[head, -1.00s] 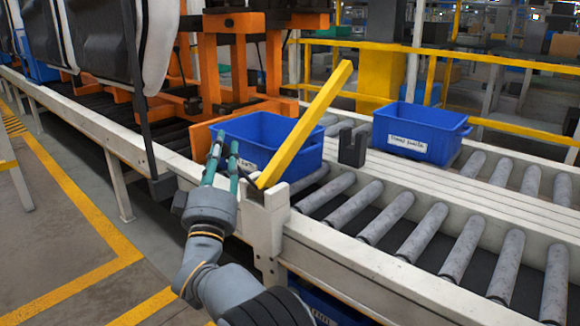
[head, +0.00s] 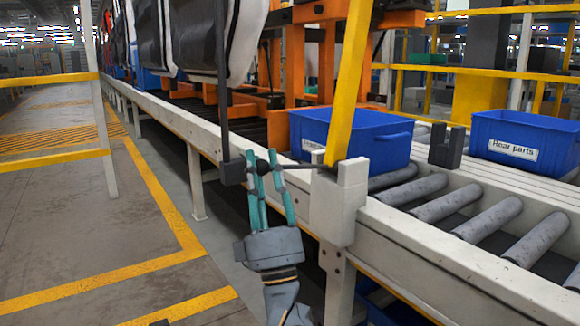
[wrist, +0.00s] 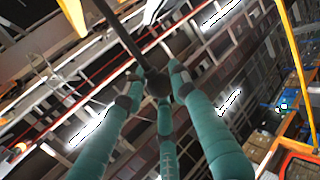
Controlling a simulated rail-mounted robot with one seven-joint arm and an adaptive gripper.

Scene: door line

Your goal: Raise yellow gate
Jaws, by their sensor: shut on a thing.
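The yellow gate (head: 348,90) is a long bar rising steeply, near upright with a slight lean to the right, from a white post (head: 338,205) at the conveyor's near edge. Its upper end is out of the head view. A thin dark lever (head: 308,166) runs left from its pivot. My gripper (head: 265,168) has its teal fingers shut around the lever's dark end. In the wrist view the fingers close on a dark round knob (wrist: 158,82) with a dark rod leading away. Part of the knob is hidden by the fingers.
A blue bin (head: 385,150) sits behind the gate, and another blue bin (head: 525,140) marked "Rear parts" stands to the right. A dark forked stop (head: 447,146) is between them. A dark vertical rod (head: 223,80) stands close left of my gripper. The floor at left (head: 70,220) is clear.

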